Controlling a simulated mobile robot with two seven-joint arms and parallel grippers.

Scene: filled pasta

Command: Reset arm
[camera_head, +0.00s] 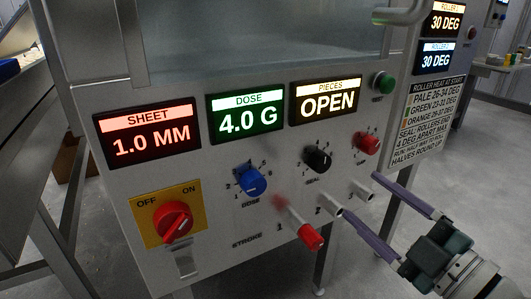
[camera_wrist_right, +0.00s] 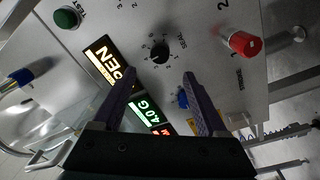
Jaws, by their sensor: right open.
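My right gripper (camera_head: 360,196) is open and empty in front of the lower right of the machine's control panel. Its two purple fingers point up and left toward the panel. In the right wrist view my right gripper (camera_wrist_right: 155,85) shows both fingers spread with nothing between them. The panel, its displays and the black SEAL knob (camera_wrist_right: 160,52) show beyond the fingers. A red-tipped stroke peg (camera_head: 310,237) sticks out to the left of the gripper, apart from it; it also shows in the right wrist view (camera_wrist_right: 243,43). My left gripper is in neither view.
The panel has a blue DOSE knob (camera_head: 250,181), a red knob (camera_head: 367,143), a green button (camera_head: 382,82) and a red OFF/ON switch (camera_head: 172,220). Open floor lies to the right.

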